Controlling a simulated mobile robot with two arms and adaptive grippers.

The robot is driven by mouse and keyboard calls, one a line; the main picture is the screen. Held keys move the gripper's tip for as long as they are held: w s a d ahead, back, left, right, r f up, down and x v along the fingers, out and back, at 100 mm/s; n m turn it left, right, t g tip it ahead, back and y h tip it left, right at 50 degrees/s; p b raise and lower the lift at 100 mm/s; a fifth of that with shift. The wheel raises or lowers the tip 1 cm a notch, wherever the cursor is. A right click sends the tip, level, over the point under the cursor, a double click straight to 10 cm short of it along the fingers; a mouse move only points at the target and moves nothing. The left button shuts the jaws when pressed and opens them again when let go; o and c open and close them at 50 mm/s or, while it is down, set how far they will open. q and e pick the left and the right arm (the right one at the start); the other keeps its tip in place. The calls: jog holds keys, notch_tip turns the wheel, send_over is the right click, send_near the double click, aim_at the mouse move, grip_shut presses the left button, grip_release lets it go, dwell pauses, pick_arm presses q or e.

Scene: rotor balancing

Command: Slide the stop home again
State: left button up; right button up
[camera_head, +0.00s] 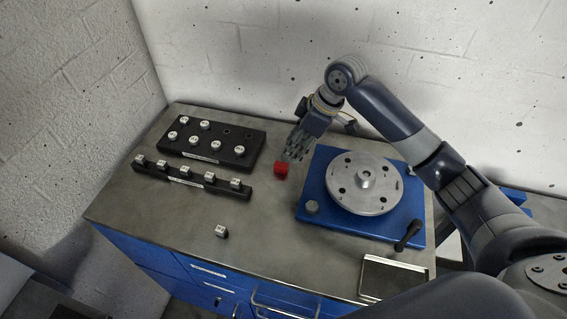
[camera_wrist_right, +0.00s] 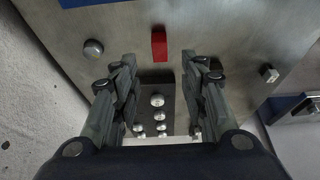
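A small red block (camera_head: 281,169), which may be the stop, sits on the grey bench just left of the blue base (camera_head: 310,190). The base carries a round metal rotor disc (camera_head: 352,183). My right gripper (camera_head: 292,153) reaches in from the right, just above and behind the red block in the head view. In the right wrist view, my right gripper (camera_wrist_right: 163,78) has its fingers spread with nothing between them. The red block (camera_wrist_right: 159,44) shows just beyond the fingertips, apart from them. My left gripper is not in view.
A black block with several weights (camera_head: 240,150) and a black strip of weights (camera_head: 190,174) stand at the left. A loose weight (camera_head: 221,231) lies near the front. A black handle (camera_head: 408,235) and a metal tray (camera_head: 394,262) are at the right.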

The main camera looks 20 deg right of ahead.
aim_at(282, 165)
jog(key=p+x, duration=0.1)
jog(key=x, duration=0.7)
jog(key=shift+w+a+f, duration=0.1)
jog(key=shift+w+f, duration=0.05)
jog(key=shift+f, duration=0.25)
grip_shut()
